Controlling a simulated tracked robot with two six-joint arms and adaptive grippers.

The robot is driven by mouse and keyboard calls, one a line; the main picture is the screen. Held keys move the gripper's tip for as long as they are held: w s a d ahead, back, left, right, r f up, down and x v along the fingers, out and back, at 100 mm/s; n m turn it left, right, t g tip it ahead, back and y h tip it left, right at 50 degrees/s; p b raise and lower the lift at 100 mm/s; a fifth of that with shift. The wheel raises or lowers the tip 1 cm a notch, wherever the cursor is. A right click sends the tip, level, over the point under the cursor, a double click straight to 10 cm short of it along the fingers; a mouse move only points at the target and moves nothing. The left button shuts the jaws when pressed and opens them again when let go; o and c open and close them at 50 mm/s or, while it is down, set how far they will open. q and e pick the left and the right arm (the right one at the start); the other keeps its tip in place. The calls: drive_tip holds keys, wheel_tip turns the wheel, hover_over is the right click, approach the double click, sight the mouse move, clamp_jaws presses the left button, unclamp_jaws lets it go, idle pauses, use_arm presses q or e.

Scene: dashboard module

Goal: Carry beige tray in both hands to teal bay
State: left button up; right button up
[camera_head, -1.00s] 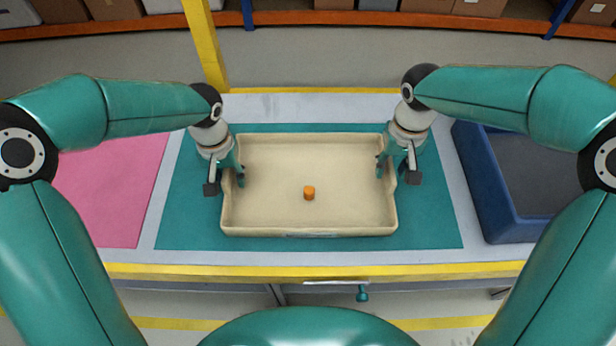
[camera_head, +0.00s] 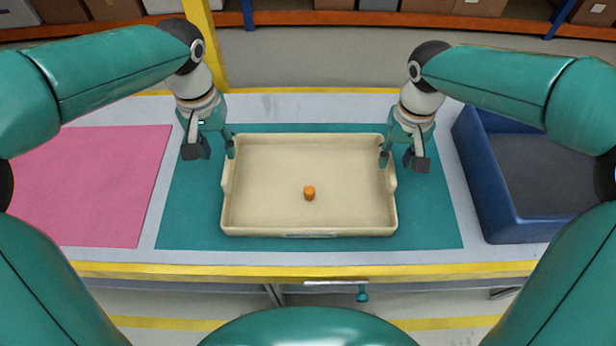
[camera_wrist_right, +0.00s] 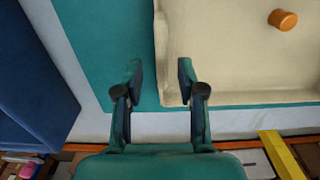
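The beige tray (camera_head: 310,218) rests flat on the teal bay (camera_head: 440,230), within its borders. A small orange cylinder (camera_head: 309,193) stands inside the tray, and it also shows in the right wrist view (camera_wrist_right: 283,20). My left gripper (camera_head: 212,150) is open and empty above the tray's far left corner. My right gripper (camera_head: 401,160) is open, with its fingers apart above the tray's right side. In the right wrist view, one finger of my right gripper (camera_wrist_right: 158,85) appears over the tray and the other over the teal bay. Neither gripper holds the tray.
A pink mat (camera_head: 95,185) lies on the table to the left. A dark blue bin (camera_head: 495,190) stands to the right. A yellow post (camera_head: 205,45) rises behind the table, and shelves with boxes (camera_head: 340,5) stand farther back.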

wheel_tip(320, 180, up, 8)
idle(0.7)
